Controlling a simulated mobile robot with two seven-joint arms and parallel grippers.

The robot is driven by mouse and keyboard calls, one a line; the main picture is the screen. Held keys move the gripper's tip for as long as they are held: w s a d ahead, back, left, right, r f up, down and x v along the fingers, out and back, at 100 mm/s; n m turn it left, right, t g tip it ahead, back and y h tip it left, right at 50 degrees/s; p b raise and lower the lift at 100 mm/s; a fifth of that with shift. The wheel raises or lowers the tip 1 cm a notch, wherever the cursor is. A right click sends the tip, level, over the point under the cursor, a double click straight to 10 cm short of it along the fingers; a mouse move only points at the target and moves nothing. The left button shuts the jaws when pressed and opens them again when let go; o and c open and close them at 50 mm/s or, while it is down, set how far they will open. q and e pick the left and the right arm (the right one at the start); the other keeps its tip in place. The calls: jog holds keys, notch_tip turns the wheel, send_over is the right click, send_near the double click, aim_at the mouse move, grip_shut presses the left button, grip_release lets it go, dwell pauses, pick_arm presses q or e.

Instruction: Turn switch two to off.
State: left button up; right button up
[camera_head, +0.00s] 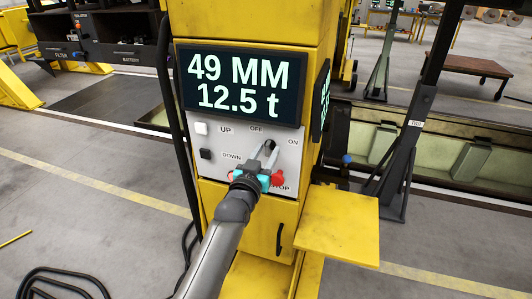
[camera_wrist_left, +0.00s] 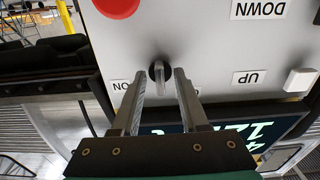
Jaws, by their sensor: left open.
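The grey panel (camera_head: 215,147) on the yellow cabinet carries a small dark rotary switch (camera_head: 270,144) between the OFF and ON labels. No number shows on it. In the left wrist view its knob (camera_wrist_left: 159,72) has a light grip bar that stands upright in the picture. My left gripper (camera_head: 263,152) is open at the panel. In the wrist view the two fingers of my left gripper (camera_wrist_left: 161,82) stand either side of the knob, with gaps visible. Contact cannot be told. My right gripper is out of view.
A red stop button (camera_head: 278,178) sits just below the switch, beside my gripper. White UP (camera_head: 201,129) and black DOWN (camera_head: 205,154) buttons are at the left. The display (camera_head: 242,84) above reads 49 MM, 12.5 t. A yellow shelf (camera_head: 335,225) juts out at lower right.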

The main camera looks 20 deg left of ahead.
pick_arm(q)
jog(key=shift+s, duration=0.15)
jog(key=s, duration=1.5)
jog(key=shift+a+b, duration=0.25)
jog(key=shift+b, duration=0.05)
